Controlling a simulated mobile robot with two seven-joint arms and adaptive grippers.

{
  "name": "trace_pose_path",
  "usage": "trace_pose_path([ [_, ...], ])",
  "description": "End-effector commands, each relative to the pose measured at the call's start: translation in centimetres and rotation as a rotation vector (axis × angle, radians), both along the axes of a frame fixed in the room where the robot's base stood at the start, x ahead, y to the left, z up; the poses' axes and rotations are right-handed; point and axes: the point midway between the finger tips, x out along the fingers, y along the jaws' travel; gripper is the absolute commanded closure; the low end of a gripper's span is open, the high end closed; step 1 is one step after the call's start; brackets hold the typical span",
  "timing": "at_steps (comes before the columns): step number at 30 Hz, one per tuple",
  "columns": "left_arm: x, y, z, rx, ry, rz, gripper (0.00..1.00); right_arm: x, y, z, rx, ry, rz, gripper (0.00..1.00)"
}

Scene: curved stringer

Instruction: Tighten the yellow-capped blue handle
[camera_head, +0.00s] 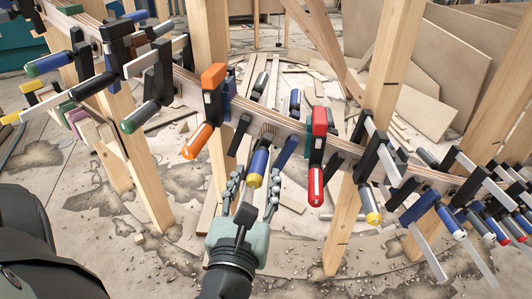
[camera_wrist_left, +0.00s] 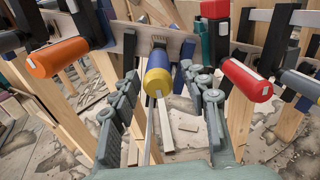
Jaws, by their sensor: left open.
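The blue handle with a yellow cap (camera_head: 257,167) hangs below the curved stringer (camera_head: 290,127), near the middle of the head view, with its cap end toward me. In the left wrist view the handle (camera_wrist_left: 158,73) is in the upper middle, its yellow end facing the camera. My left gripper (camera_head: 255,181) comes up from below and is open. In the left wrist view its fingers (camera_wrist_left: 160,80) stand on either side of the handle's cap end, with gaps showing between. I cannot tell how far the fingertips reach along the handle. My right gripper is not in view.
An orange-handled clamp (camera_head: 198,141) is close on the left and a red-handled clamp (camera_head: 316,186) close on the right. Several more clamps line the stringer. Wooden posts (camera_head: 344,220) stand below it. The floor holds loose boards and debris.

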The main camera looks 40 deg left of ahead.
Motion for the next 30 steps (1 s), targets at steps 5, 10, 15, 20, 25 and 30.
trace_pose_path([
  [5,2.8,1.3,0.5,0.003,-0.004,-0.001,0.55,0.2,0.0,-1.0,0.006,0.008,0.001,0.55],
  [10,4.9,2.2,0.3,0.004,-0.003,-0.002,0.55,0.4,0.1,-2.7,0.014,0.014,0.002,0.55],
  [15,5.8,2.7,0.1,0.004,-0.001,-0.001,0.55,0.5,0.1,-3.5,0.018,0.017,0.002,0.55],
  [20,5.8,2.7,0.0,0.004,-0.001,-0.001,0.55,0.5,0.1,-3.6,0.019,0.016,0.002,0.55],
  [25,5.8,2.7,0.0,0.004,-0.001,-0.001,0.65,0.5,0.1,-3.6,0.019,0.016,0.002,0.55],
  [30,5.8,2.7,0.0,0.003,-0.001,-0.001,0.86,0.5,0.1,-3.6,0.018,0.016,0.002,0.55],
])
